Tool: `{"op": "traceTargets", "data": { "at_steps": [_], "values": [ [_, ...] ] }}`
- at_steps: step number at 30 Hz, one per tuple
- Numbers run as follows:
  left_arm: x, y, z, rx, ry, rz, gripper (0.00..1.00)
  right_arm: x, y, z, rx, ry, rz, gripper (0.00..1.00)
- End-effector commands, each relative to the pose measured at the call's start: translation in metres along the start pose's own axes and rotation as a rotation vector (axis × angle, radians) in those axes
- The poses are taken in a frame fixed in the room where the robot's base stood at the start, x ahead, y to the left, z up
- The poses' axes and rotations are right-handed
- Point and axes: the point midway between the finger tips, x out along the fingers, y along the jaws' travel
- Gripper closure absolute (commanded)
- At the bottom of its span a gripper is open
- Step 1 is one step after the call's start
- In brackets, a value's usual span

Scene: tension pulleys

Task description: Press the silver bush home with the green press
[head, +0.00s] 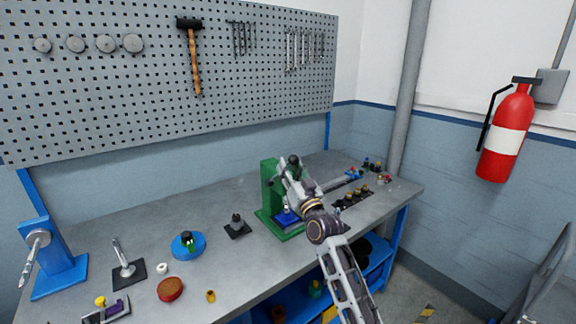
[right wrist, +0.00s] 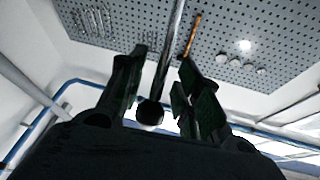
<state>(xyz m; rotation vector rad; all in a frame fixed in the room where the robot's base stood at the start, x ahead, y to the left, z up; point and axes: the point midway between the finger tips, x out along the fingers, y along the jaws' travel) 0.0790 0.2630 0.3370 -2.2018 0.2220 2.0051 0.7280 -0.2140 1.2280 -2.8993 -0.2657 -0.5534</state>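The green press (head: 268,188) stands on the bench, partly covered by my right arm. Its black ball knob (head: 293,159) shows at the tip of my right gripper (head: 290,172). In the right wrist view the black ball knob (right wrist: 150,112), on a metal lever rod (right wrist: 166,62), lies between the spread fingers of my right gripper (right wrist: 160,92), with gaps at both sides. A blue fixture (head: 286,217) sits on the press base, partly behind my arm. I cannot make out the silver bush clearly. My left gripper is not in view.
Left of the press are a black stand (head: 238,229), a blue round holder (head: 188,245) and a red round piece (head: 170,289). A blue press-like tool (head: 58,262) stands at far left. Several small parts (head: 358,193) lie right of the press.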

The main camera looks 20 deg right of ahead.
Motion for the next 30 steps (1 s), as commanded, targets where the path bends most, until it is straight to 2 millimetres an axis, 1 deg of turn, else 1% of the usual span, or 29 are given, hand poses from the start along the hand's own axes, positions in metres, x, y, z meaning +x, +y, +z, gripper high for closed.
{"op": "traceTargets", "data": {
  "at_steps": [1, 6, 17, 18, 24, 26, 30],
  "values": [
    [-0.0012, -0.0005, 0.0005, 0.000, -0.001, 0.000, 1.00, 0.0043, -0.0003, -0.0012, 0.000, 0.001, 0.000, 0.66],
    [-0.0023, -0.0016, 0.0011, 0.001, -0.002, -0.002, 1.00, 0.0115, -0.0003, -0.0008, 0.000, 0.001, 0.000, 0.66],
    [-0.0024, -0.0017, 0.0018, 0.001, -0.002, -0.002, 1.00, 0.0137, -0.0002, -0.0003, 0.000, 0.001, 0.000, 0.66],
    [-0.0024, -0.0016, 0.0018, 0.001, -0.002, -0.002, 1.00, 0.0137, -0.0002, -0.0003, 0.000, 0.000, 0.000, 0.68],
    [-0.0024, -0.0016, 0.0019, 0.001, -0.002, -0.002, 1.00, 0.0136, -0.0001, -0.0003, 0.000, 0.001, 0.000, 0.93],
    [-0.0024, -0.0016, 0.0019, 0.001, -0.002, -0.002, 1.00, 0.0135, -0.0001, -0.0004, 0.000, 0.001, 0.000, 1.00],
    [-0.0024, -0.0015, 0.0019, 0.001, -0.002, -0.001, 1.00, 0.0136, -0.0001, -0.0008, 0.000, 0.001, 0.000, 1.00]
  ]
}}
